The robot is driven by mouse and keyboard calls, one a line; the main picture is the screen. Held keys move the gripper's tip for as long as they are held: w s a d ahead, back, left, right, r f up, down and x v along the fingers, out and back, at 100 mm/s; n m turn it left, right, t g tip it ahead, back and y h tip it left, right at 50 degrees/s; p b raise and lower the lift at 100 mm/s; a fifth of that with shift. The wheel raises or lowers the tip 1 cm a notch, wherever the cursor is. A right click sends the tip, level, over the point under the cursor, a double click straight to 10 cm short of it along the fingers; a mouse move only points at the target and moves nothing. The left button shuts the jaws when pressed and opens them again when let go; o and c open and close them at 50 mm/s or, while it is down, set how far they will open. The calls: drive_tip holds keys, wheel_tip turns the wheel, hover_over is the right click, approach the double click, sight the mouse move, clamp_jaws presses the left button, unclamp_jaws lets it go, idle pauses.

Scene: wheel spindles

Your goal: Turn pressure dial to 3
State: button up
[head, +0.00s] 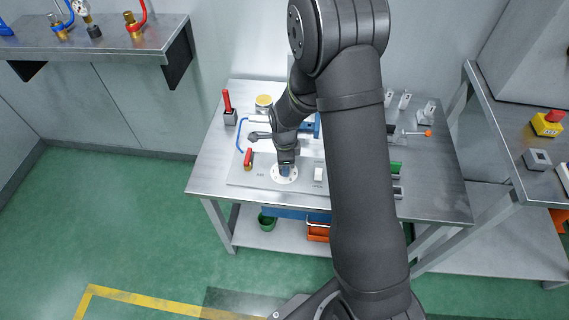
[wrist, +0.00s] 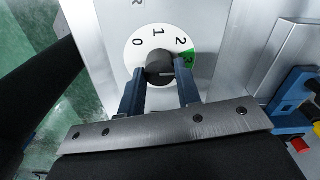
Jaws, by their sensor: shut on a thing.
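The pressure dial is a white disc (wrist: 139,60) with 0, 1 and 2 printed around it, and a green sector (wrist: 187,57) at its right. The figure on the green is partly hidden by a finger. It also shows in the head view as a white disc (head: 279,178) on the grey panel. A round black knob (wrist: 158,63) stands at its centre. A faint pale mark on the knob seems to face right, but its exact setting is hard to read. My gripper (wrist: 160,77) has its blue fingers on either side of the knob, shut on it.
The workbench (head: 207,170) also carries a red-handled part (head: 227,101), a red lever (head: 248,158) and a white switch (head: 319,172) right of the dial. A side bench (head: 500,130) with a yellow-and-red button box (head: 548,123) stands at the right.

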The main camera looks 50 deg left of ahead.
idle(0.3)
drive_tip(key=o, duration=1)
drive_tip(key=shift+c, duration=0.2)
wheel_tip(320, 180, up, 18)
drive_tip(key=shift+f, duration=0.25)
wheel_tip(320, 180, down, 18)
drive_tip(key=shift+r, duration=0.25)
idle(0.6)
